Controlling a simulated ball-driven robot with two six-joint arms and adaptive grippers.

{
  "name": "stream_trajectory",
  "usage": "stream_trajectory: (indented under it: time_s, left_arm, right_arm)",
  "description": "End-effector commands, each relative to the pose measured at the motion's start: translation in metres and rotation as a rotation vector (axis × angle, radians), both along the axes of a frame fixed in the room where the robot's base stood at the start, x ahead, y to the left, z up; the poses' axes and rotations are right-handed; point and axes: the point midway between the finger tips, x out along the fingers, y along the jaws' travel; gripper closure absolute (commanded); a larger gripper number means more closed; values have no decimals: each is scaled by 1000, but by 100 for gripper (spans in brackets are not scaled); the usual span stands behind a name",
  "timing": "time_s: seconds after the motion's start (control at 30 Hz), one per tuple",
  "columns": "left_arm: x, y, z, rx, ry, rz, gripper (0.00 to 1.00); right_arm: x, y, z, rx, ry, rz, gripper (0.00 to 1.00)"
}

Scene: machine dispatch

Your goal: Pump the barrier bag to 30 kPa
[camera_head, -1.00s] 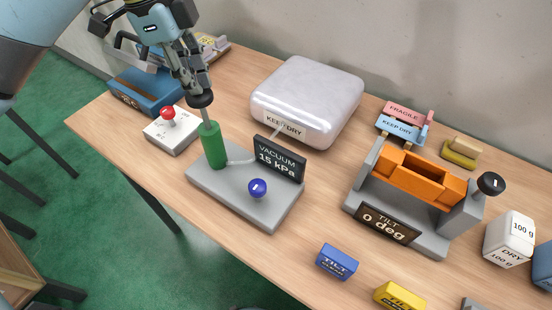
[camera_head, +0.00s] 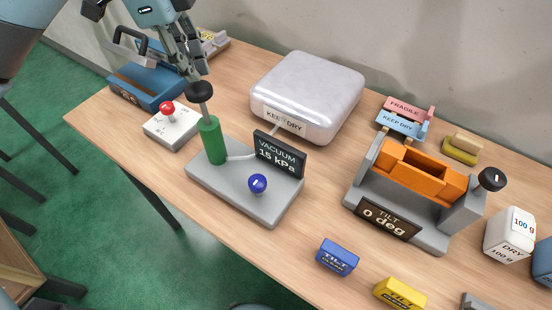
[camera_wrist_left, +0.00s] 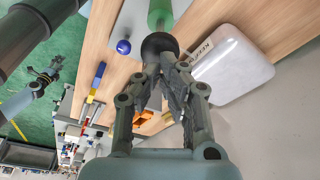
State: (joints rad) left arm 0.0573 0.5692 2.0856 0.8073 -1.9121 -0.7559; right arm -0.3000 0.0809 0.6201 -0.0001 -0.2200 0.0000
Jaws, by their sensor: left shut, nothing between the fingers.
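The vacuum pump has a grey base (camera_head: 235,205), a green cylinder (camera_head: 212,142) and a black knob (camera_head: 199,92) on a rod that stands out above the cylinder. Its display (camera_head: 279,156) reads VACUUM 15 kPa. A blue ball knob (camera_head: 257,184) sits on the base. The pale barrier bag (camera_head: 308,92), labelled KEEP DRY, lies behind the display, with a tube leading to it. My left gripper (camera_head: 196,76) is shut and empty just above the black knob; contact is unclear. The black knob (camera_wrist_left: 160,44) is also at the fingertips in the left wrist view. My right gripper (camera_wrist_left: 52,72) shows small there.
A switch box with a red knob (camera_head: 167,108) and a blue device (camera_head: 150,90) stand left of the pump. An orange tilt fixture (camera_head: 412,172), reading 0 deg, stands right. Blue (camera_head: 337,257) and yellow (camera_head: 400,294) blocks lie in front. Table between pump and fixture is clear.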

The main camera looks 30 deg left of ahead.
Motion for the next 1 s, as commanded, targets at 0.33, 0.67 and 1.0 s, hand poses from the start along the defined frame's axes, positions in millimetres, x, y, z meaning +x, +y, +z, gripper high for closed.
stream_trajectory:
  time_s: [0.33, 0.67, 1.0]
  left_arm:
    - [0, 0, -12, 0, 0, 1, 100]
    - [0, 0, -21, -1, 1, 1, 100]
    - [-1, 0, -32, -1, 3, 0, 100]
  right_arm:
    - [0, 0, -6, 0, 0, 0, 44]
    - [0, 2, -11, 2, 1, -1, 44]
    - [0, 2, -16, 2, 1, -1, 44]
